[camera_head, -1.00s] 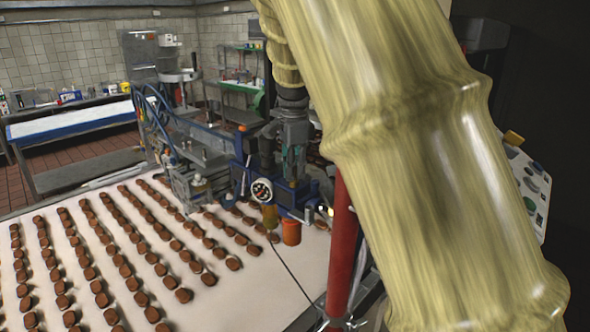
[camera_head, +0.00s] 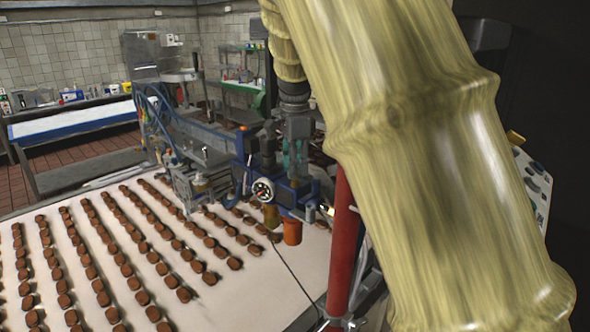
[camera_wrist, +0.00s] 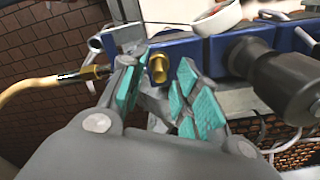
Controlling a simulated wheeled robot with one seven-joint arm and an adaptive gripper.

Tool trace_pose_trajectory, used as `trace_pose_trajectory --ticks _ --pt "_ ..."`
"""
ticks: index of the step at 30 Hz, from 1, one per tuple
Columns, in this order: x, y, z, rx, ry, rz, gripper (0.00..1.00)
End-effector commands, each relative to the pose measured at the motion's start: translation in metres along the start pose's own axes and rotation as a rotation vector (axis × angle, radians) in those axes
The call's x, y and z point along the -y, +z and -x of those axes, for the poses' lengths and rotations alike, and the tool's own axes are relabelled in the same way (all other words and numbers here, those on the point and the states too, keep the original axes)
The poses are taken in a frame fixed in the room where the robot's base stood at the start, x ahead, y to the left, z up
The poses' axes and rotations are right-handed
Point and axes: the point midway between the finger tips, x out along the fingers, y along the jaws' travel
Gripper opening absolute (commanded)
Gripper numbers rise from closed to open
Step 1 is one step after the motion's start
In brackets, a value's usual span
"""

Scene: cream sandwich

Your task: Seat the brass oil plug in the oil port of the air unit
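A short brass plug (camera_wrist: 158,68) shows in the wrist view between and just beyond my fingertips, against the blue body of the air unit (camera_wrist: 205,52). I cannot tell if it is in the oil port; its lower end is not clear and no empty port shows. My gripper (camera_wrist: 160,88) is open, with its teal pads apart on either side of the plug and a gap showing. In the head view my gripper (camera_head: 294,172) points down at the blue air unit (camera_head: 298,193); the plug cannot be made out there.
A dark cylinder (camera_wrist: 285,85) stands out from the unit at the right. A yellow hose (camera_wrist: 45,84) with a brass end lies at the left, and a white ring (camera_wrist: 217,18) behind. An orange cup (camera_head: 292,232) hangs under the unit, beside the conveyor (camera_head: 250,295) of brown pieces.

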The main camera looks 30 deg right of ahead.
Motion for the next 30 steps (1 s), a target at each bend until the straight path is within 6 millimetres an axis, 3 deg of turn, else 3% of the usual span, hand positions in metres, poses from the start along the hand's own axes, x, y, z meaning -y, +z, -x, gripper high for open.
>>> trace_pose_trajectory --ticks 9,15,21,30 --pt "0.001 0.000 0.059 0.001 -0.004 0.000 0.31" --pt "0.000 0.000 0.088 0.000 -0.002 0.000 0.31" --pt "0.000 0.000 0.104 0.001 -0.001 0.000 0.31" --pt "0.000 0.000 0.106 0.001 0.000 0.000 0.31"
